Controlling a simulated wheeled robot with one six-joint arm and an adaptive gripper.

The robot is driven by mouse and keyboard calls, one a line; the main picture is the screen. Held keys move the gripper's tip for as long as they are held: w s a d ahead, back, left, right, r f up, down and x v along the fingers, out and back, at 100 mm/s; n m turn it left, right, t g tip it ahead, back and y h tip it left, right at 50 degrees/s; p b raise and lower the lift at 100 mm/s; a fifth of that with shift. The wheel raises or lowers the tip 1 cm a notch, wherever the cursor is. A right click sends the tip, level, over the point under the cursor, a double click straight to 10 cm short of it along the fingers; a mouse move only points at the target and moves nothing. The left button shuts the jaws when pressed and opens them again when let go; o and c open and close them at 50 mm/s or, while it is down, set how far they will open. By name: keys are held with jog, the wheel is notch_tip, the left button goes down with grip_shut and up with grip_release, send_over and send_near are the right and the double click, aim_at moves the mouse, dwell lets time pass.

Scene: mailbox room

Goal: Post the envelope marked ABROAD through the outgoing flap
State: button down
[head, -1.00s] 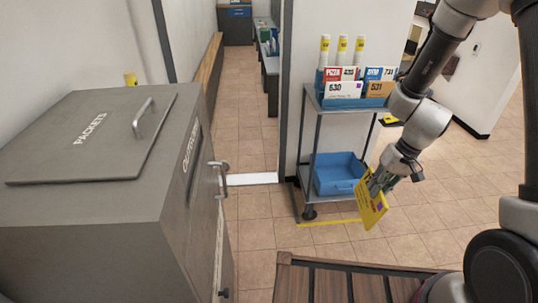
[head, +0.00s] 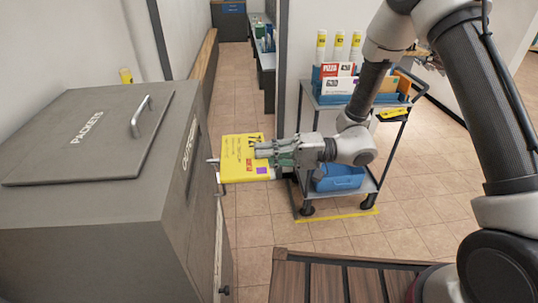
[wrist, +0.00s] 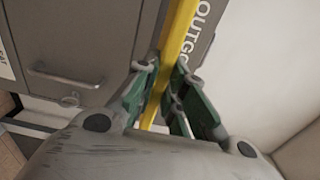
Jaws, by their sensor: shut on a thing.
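The outgoing flap (head: 190,160) is on the mailbox's right face, seen at a steep angle. The head view shows a small gap between envelope and flap.
The mailbox (head: 110,220) has a PACKETS lid (head: 90,135) with a handle on top. A door handle (head: 214,172) sticks out from its face near the envelope. A trolley (head: 320,108) with mail and a blue bin (head: 338,177) stands behind my arm. A slatted wooden surface (head: 340,275) is in front.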

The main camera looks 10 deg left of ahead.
aim_at(243, 154)
jog(key=shift+x, duration=4.6)
jog(key=shift+s+a, duration=0.1)
jog(key=shift+s, duration=0.05)
jog(key=shift+x, duration=2.55)
jog(key=c, duration=1.4)
grip_release()
jog(key=shift+f, duration=0.1)
jog(key=shift+v, duration=4.55)
